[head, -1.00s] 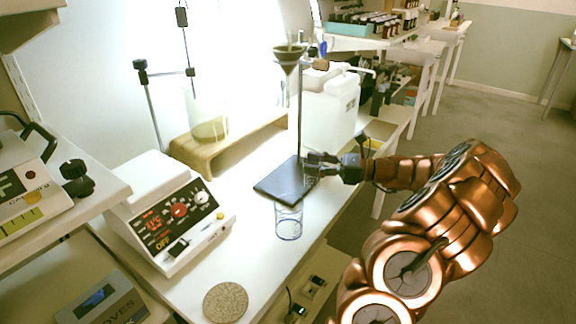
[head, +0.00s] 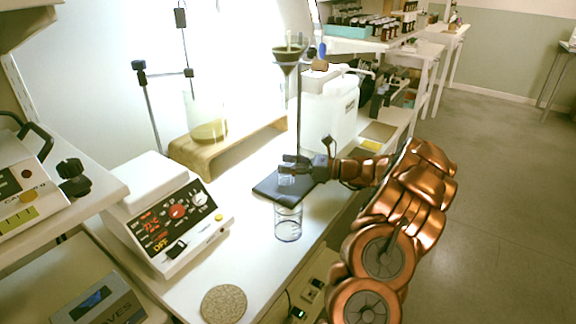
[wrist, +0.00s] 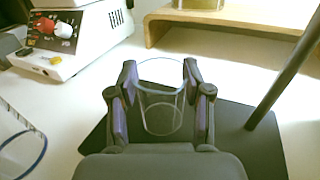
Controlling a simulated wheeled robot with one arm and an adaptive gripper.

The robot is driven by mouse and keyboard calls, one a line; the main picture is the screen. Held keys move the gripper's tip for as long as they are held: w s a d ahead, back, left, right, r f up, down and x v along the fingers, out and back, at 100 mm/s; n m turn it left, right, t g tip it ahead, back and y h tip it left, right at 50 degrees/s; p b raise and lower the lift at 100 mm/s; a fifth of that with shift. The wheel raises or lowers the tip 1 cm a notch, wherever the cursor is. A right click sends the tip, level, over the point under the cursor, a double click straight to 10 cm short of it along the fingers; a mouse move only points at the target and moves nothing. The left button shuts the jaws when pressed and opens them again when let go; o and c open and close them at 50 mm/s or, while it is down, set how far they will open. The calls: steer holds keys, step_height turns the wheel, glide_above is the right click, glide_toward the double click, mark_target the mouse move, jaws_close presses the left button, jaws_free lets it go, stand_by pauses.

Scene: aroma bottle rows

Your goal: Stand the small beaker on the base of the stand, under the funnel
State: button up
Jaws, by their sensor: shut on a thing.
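The small clear beaker (wrist: 160,112) is upright between the fingers of my gripper (wrist: 158,95) in the wrist view. My gripper is shut on it. In the head view my gripper (head: 292,168) and the small beaker (head: 287,180) are over the dark base of the stand (head: 268,190), which also shows in the wrist view (wrist: 250,145). I cannot tell whether the beaker touches the base. The stand's rod (wrist: 285,82) rises on the right. The funnel (head: 289,54) is high on the rod, above the gripper in the head view.
A larger clear beaker (head: 288,225) stands in front of the base. A hotplate device (head: 165,215) is on the left, with a cork mat (head: 223,304) in front. A wooden bench (head: 195,152) and a white canister (head: 330,115) stand behind.

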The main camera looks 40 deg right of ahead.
steer(key=shift+f, duration=0.15)
steer(key=o, duration=1.1)
steer(key=shift+o, duration=0.2)
